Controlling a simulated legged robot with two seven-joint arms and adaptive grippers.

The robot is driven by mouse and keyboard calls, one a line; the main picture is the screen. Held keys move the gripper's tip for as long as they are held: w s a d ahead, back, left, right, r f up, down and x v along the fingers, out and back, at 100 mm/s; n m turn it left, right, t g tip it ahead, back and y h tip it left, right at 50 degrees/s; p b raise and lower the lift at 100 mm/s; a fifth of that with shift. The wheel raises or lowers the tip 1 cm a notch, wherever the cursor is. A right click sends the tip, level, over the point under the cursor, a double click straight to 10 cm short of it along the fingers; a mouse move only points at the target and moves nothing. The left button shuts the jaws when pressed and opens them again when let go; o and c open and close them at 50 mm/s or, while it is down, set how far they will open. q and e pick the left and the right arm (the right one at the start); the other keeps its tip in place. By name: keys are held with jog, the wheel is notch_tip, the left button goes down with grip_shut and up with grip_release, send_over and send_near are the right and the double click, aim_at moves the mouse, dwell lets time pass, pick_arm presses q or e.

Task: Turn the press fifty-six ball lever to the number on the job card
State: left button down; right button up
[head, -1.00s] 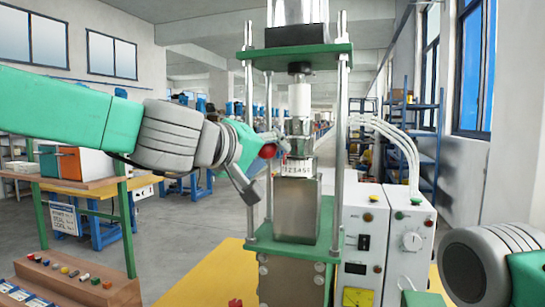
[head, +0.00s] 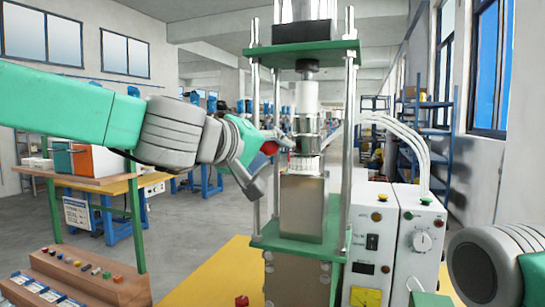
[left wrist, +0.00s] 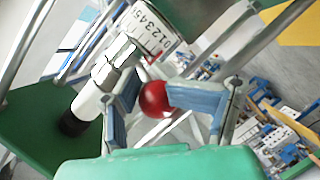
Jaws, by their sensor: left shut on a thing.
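The press (head: 302,205) stands in the middle of the head view, with a steel block between green plates and upright rods. Its white number ring (head: 306,165) sits above the block. In the left wrist view the ring (left wrist: 148,28) shows black digits, about 0 to 5. The lever ends in a red ball (head: 270,147), left of the ring. My left gripper (head: 262,143) is shut on this ball; in the left wrist view the ball (left wrist: 155,97) sits between the blue-grey fingers. My right gripper is out of view. I cannot make out a job card number.
Right of the press stand white control boxes (head: 415,240) with knobs and pale hoses. A sheet with unreadable print (head: 77,215) hangs by the left table. A wooden rack (head: 85,275) with coloured buttons is at lower left.

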pick_arm(q)
jog(key=shift+a+r, duration=0.1)
jog(key=shift+r, duration=0.9)
jog(key=c, duration=1.4)
grip_release()
jog(key=shift+o, duration=0.2)
jog(key=shift+s+r+t, duration=0.1)
jog(key=shift+s+t, duration=0.15)
jog(key=shift+t, duration=0.05)
jog(key=shift+f, duration=0.5)
